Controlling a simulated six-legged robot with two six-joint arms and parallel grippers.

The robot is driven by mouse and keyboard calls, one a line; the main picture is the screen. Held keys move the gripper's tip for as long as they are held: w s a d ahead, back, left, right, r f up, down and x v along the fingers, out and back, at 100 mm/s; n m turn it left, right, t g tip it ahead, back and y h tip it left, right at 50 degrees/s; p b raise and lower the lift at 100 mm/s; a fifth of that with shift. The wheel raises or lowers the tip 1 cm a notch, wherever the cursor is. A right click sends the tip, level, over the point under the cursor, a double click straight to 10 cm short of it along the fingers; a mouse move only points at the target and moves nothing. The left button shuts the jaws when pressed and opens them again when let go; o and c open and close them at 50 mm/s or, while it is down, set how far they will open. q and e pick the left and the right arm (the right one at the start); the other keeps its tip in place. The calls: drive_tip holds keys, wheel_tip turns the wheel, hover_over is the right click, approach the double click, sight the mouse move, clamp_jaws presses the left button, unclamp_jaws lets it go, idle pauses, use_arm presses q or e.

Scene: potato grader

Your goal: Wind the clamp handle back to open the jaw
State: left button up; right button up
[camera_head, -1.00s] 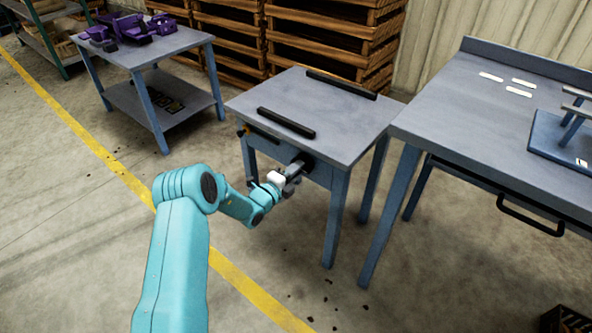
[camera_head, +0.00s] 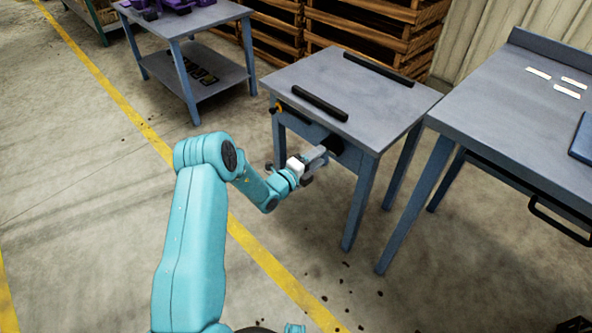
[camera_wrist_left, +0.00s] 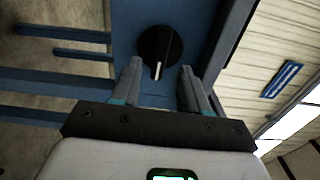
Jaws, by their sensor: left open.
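A small blue-legged table (camera_head: 330,75) carries two parallel black bars, the nearer bar (camera_head: 320,102) and the farther bar (camera_head: 378,69), with a wide gap between them. A round black knob (camera_wrist_left: 160,45) with a white line sits on the table's blue front. In the head view the knob (camera_head: 334,144) is partly hidden by my left gripper (camera_head: 318,157). In the left wrist view my left gripper (camera_wrist_left: 160,70) is open, its fingers just below the knob with nothing between them. I cannot tell whether they touch it. My right gripper does not show.
A small black and orange part (camera_head: 273,108) is on the table's left front corner. A larger workbench (camera_head: 500,110) with a black drawer handle (camera_head: 560,220) stands close on the right. A shelf table (camera_head: 190,22) stands back left. Floor in front is mostly clear.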

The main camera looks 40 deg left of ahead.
use_arm(q)
drive_tip(key=s+p, duration=0.2)
drive_tip(key=s, duration=1)
drive_tip(key=shift+s+a, duration=0.2)
drive_tip(key=shift+a, duration=0.25)
